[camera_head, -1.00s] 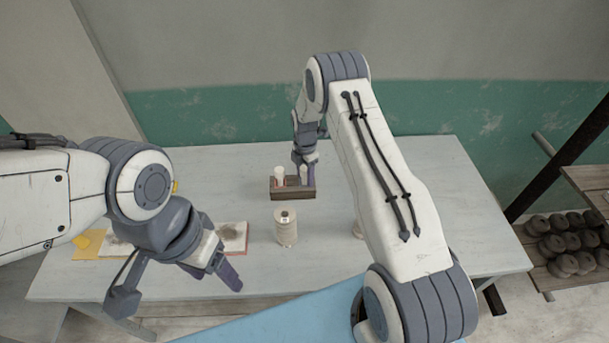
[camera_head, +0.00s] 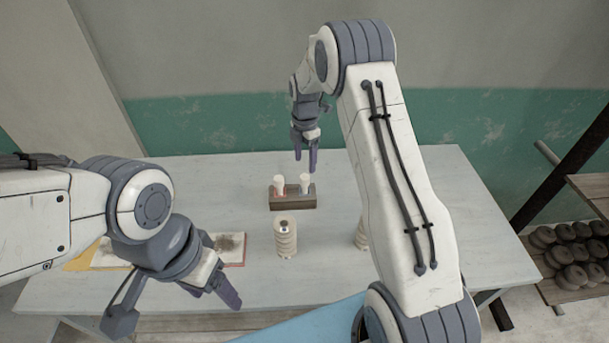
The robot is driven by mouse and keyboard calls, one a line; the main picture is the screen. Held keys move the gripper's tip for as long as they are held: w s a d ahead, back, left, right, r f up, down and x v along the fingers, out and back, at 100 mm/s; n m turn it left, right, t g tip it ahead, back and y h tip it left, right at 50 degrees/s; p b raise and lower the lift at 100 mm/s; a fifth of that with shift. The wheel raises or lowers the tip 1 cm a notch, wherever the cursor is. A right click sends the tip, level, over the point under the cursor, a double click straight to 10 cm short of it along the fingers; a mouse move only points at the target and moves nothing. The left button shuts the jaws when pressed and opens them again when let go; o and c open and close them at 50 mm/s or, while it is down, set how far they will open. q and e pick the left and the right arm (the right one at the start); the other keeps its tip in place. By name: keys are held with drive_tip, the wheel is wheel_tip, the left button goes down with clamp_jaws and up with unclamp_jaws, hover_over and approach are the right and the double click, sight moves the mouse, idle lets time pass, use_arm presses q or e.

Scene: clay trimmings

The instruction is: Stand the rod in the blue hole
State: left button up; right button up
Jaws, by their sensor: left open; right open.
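A dark brown wooden block (camera_head: 293,202) sits on the table near the middle. A white rod-like piece (camera_head: 305,183) stands upright at its right hole, and another white piece (camera_head: 279,186) stands at its left side, where a reddish tint shows. A tilted white piece (camera_head: 266,181) shows just behind the block's left end. I cannot make out the blue colour of a hole. My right gripper (camera_head: 305,163) is open and empty, pointing down just above the right-hand piece. My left gripper (camera_head: 224,287) is open over the front left of the table, holding nothing visible.
A ribbed cream spool-like stack (camera_head: 286,238) stands in front of the block. A similar one (camera_head: 361,236) is partly hidden by my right arm. A stained white board or book (camera_head: 230,248) lies left. Dark round lumps (camera_head: 570,250) fill a shelf at right.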

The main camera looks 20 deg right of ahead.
drive_tip(key=s+a+r+m, duration=0.7)
drive_tip(key=s+a+r, duration=0.6)
drive_tip(key=s+a, duration=0.35)
drive_tip(key=s+a+r+m+y, duration=0.1)
drive_tip(key=s+m, duration=0.6)
drive_tip(key=s, duration=1.3)
drive_tip(key=shift+s+a, duration=0.15)
drive_tip(key=shift+a, duration=0.15)
drive_tip(key=shift+r, duration=0.15)
